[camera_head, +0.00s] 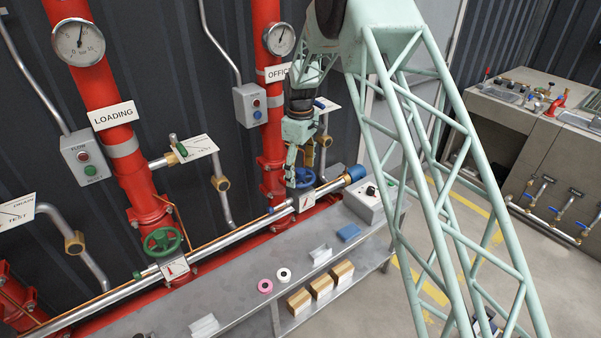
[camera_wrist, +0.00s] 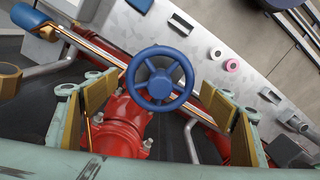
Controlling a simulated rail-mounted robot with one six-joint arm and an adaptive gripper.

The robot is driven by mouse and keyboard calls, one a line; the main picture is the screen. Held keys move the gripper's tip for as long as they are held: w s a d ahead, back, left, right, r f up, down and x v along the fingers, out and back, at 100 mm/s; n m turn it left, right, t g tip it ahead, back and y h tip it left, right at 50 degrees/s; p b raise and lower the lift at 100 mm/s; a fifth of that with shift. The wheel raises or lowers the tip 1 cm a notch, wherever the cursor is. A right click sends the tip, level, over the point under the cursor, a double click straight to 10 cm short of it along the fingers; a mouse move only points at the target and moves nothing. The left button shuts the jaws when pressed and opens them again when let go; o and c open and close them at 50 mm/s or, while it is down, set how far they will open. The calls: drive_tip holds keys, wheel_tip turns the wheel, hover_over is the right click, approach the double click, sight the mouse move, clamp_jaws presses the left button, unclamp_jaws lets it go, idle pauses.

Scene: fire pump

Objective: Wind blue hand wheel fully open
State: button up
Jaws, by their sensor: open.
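The blue hand wheel (camera_wrist: 160,79) is in the centre of the wrist view, mounted above a red flanged pipe. In the head view the blue hand wheel (camera_head: 303,178) is partly hidden by my gripper. My gripper (camera_head: 301,168) points down over it. In the wrist view my gripper (camera_wrist: 165,115) is open, with one finger on each side of the wheel and its padded faces apart. I see no clear contact between the fingers and the wheel. A small white indicator plate (camera_head: 306,201) sits just below the wheel.
A green hand wheel (camera_head: 162,241) is on the left red pipe. A long silver pipe (camera_head: 230,227) runs along the wall. A grey bench (camera_head: 225,302) holds tape rolls, and boxes (camera_head: 320,286) stand below. A grey control box (camera_head: 372,196) is right of the wheel.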

drive_tip(key=shift+c, duration=0.7)
drive_tip(key=c, duration=0.7)
drive_tip(key=shift+c, duration=0.2)
drive_tip(key=shift+n, duration=4.2)
